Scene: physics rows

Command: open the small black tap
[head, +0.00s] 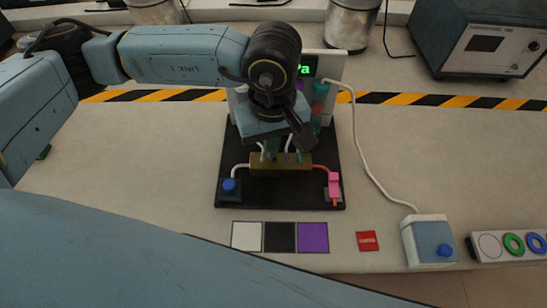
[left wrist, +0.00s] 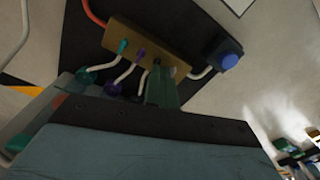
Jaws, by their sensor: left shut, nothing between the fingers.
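A brass manifold (head: 265,170) with small coloured taps lies on a black board (head: 228,150). In the left wrist view the manifold (left wrist: 150,48) carries a teal tap (left wrist: 123,46), a purple tap (left wrist: 140,55) and, in line with them, the small black tap (left wrist: 157,62), partly hidden by my fingers. My left gripper (head: 272,150) is over the manifold, pointing down. In the left wrist view its greenish fingers (left wrist: 161,85) are shut, with their tips close to the black tap; I cannot tell whether they touch it. My right gripper is not in view.
A blue knob (head: 230,186) and a pink clip (head: 334,185) sit at the board's front corners. White, black and purple squares (head: 313,238), a red card (head: 367,241) and a blue-buttoned box (head: 430,242) lie nearer the front. A display panel (head: 334,66) stands behind.

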